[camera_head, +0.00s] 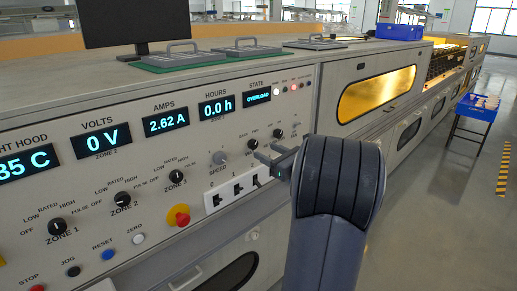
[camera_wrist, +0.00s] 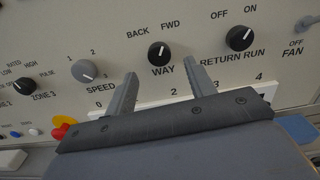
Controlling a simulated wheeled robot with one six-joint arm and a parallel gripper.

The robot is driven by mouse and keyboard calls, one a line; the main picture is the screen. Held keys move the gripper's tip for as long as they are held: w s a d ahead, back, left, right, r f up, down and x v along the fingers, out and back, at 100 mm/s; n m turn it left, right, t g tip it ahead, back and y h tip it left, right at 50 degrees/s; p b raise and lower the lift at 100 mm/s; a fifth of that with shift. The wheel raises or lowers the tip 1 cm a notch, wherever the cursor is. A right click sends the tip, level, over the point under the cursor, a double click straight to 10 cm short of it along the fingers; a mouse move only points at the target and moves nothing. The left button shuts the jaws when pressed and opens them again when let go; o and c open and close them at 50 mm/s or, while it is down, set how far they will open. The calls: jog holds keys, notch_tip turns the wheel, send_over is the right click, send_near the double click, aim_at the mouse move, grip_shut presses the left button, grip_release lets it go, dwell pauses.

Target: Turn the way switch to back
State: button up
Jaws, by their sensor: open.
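The way switch (camera_wrist: 159,54) is a round black knob with a white pointer line, on the panel below the printed words BACK and FWD in the wrist view. Its pointer looks tilted up and slightly right, toward FWD. In the head view the way switch (camera_head: 252,143) shows small, just beyond the fingertips. My gripper (camera_wrist: 160,72) is open and empty, its two fingers spread to the left and right of the knob and a little below it. In the head view my gripper (camera_head: 266,151) is close to the panel; I cannot tell any contact.
A grey speed knob (camera_wrist: 84,71) sits left of the way switch and a black return run knob (camera_wrist: 238,38) sits right. Sockets (camera_head: 238,189) lie below the fingers. A red emergency button (camera_head: 179,215) is lower left. Open floor (camera_head: 440,200) lies to the right.

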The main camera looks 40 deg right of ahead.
aim_at(255, 146)
jog(key=w, duration=0.5)
jog(key=shift+a, duration=0.25)
jog(key=shift+s, duration=0.1)
jog(key=c, duration=1)
